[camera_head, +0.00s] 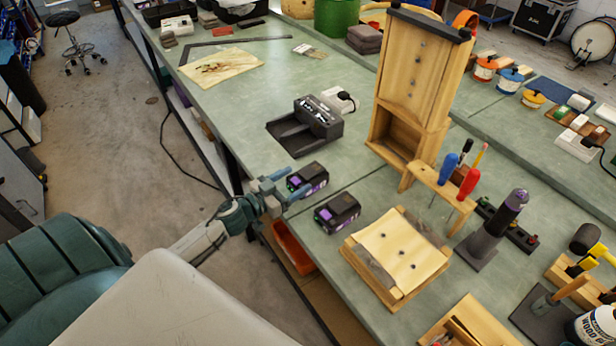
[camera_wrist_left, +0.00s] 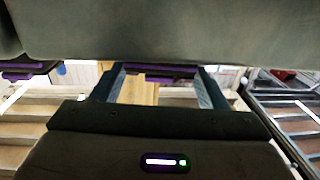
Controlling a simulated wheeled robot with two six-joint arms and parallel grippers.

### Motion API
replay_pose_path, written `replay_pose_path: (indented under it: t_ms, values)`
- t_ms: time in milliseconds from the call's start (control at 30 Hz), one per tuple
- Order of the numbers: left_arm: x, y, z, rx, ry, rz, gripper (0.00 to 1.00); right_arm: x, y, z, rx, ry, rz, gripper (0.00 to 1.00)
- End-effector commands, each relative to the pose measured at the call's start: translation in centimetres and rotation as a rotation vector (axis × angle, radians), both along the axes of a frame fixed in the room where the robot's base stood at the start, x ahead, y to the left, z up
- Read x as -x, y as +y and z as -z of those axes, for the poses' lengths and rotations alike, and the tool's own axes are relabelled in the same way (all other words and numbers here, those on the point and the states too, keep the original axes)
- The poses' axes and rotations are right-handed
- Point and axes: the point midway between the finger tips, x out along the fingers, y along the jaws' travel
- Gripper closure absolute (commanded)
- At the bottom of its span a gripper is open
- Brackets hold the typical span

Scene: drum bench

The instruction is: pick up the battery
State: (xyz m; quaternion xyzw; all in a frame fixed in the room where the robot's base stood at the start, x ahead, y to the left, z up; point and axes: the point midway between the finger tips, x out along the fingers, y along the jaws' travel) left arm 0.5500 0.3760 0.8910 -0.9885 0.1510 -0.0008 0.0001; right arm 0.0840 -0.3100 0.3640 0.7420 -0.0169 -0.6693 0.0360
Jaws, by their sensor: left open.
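A black and purple battery (camera_head: 308,178) lies on the green bench near its left edge. A second similar battery (camera_head: 337,213) lies a little nearer and to the right. My left gripper (camera_head: 284,186) is open at the bench edge, its fingers pointing at the first battery. In the left wrist view, which looks upside down, a dark and purple battery (camera_wrist_left: 160,71) shows between the open fingertips (camera_wrist_left: 158,84). I cannot tell whether the fingers touch it. Another purple-edged battery (camera_wrist_left: 30,70) shows at the left. My right gripper is not in view.
A black charger (camera_head: 312,116) stands behind the batteries. A wooden frame with a pale sheet (camera_head: 402,252) lies close to the second battery. A tall wooden cabinet (camera_head: 420,75) and a screwdriver rack (camera_head: 443,191) stand to the right.

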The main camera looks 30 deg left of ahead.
Motion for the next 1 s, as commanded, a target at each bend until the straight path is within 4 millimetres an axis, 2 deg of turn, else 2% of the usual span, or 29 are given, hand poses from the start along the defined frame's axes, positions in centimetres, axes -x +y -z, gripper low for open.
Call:
replay_pose_path:
  t_ms: [33, 100, 300, 567, 800, 1000]
  values:
    - [-0.7, -0.3, -0.6, 0.003, -0.002, -0.001, 0.33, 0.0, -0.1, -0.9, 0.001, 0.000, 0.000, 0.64]
    - [-1.6, -0.6, -0.5, 0.003, 0.000, -0.001, 0.33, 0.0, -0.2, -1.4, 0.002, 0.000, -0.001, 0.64]
    - [-3.5, -1.2, -0.3, 0.001, 0.000, 0.000, 0.33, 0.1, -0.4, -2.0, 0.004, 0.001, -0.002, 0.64]
    - [-3.7, -1.2, 0.0, 0.000, 0.002, 0.001, 0.33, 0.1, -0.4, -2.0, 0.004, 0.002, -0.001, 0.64]
    - [-3.7, -1.3, -0.2, 0.001, -0.001, 0.002, 0.73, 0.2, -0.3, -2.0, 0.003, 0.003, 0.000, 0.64]
    - [-3.7, -1.3, -0.2, 0.001, -0.001, 0.002, 0.73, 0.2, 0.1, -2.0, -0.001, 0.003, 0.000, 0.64]
